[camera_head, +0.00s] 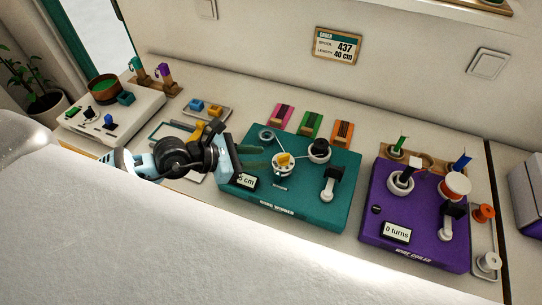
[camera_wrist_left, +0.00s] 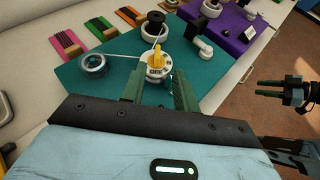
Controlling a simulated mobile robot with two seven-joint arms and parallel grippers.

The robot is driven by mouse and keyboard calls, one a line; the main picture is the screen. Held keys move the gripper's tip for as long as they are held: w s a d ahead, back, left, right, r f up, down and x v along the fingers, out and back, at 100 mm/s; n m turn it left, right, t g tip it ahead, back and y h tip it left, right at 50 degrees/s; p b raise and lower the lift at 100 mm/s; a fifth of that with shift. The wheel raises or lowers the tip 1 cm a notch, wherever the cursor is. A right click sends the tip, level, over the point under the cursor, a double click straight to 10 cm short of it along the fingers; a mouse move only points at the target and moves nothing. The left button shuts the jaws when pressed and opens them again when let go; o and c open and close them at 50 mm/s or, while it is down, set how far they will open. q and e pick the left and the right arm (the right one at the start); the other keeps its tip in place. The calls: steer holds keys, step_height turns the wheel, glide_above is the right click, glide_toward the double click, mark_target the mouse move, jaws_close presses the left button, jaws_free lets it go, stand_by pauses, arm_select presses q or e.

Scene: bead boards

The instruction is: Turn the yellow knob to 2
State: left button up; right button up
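The yellow knob (camera_head: 283,157) sits on a round white dial on the teal machine (camera_head: 320,211). In the left wrist view the knob (camera_wrist_left: 158,57) stands just beyond my left fingertips, roughly centred between them. The dial marks are too small to read, so I cannot tell its setting. My left gripper (camera_head: 262,158) is open and empty, to the left of the knob. Its two green fingers (camera_wrist_left: 158,73) are spread apart in the left wrist view. My right gripper (camera_wrist_left: 267,88) shows at the right edge of that view, away from the machine, its fingers apart with nothing between them.
A grey wire coil (camera_wrist_left: 93,64), a black spool (camera_head: 319,148) and a crank (camera_head: 329,184) stand around the knob. A display reading "5 cm" (camera_head: 246,181) is at the machine's front. A purple machine (camera_head: 412,225) stands to the right, and colored racks (camera_head: 311,123) behind.

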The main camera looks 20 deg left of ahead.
mark_target(282, 156)
arm_select(q)
steer(key=shift+s+a+r+n+t, duration=0.3)
steer(key=shift+a+n+t, duration=0.1)
steer(key=shift+n, duration=0.4)
steer(key=shift+x, duration=4)
steer(key=shift+s, duration=0.1)
steer(key=shift+c, duration=0.3)
steer(key=shift+f, duration=0.1)
jaws_close()
